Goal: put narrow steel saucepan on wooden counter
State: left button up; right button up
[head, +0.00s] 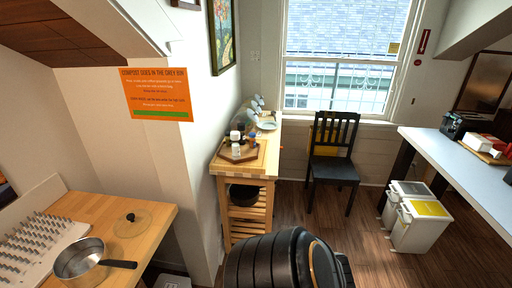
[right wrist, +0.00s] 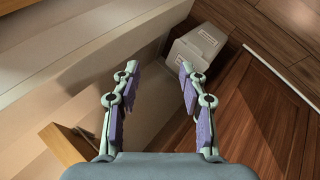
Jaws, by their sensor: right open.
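A steel saucepan (head: 78,258) with a black handle is at the lower left of the head view. It sits at the front of the wooden counter (head: 158,214), beside the white pegged rack; whether it touches the rack is unclear. Its handle points right. My right gripper (right wrist: 158,72) is open and empty in the right wrist view, over the floor, with no saucepan near its fingers. The right gripper is not seen in the head view. My left gripper is in neither view.
A glass lid (head: 132,223) lies on the counter behind the saucepan. The white pegged rack (head: 38,238) is at left. A wooden trolley (head: 262,172) holds a dark pot (head: 243,195). A black chair (head: 333,160) and white bins (head: 420,222) stand further right. A white box (right wrist: 196,47) is on the floor.

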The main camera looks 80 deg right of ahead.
jog(key=s+a+f+m+g+y, duration=0.1)
jog(key=s+a+f, duration=0.4)
jog(key=a, duration=0.3)
jog(key=s+a+f+m+g+y+b, duration=0.1)
jog(key=s+a+f+m+g+y, duration=0.1)
jog(key=s+a+f, duration=0.3)
jog(key=s+a+f+m+g+y+b, duration=0.1)
jog(key=s+a+f, duration=0.4)
jog(key=a+f, duration=0.5)
jog(key=shift+s+a+f+m+g+y, duration=0.2)
jog(key=shift+s+a+m+g+y, duration=0.25)
jog(key=shift+a, duration=0.7)
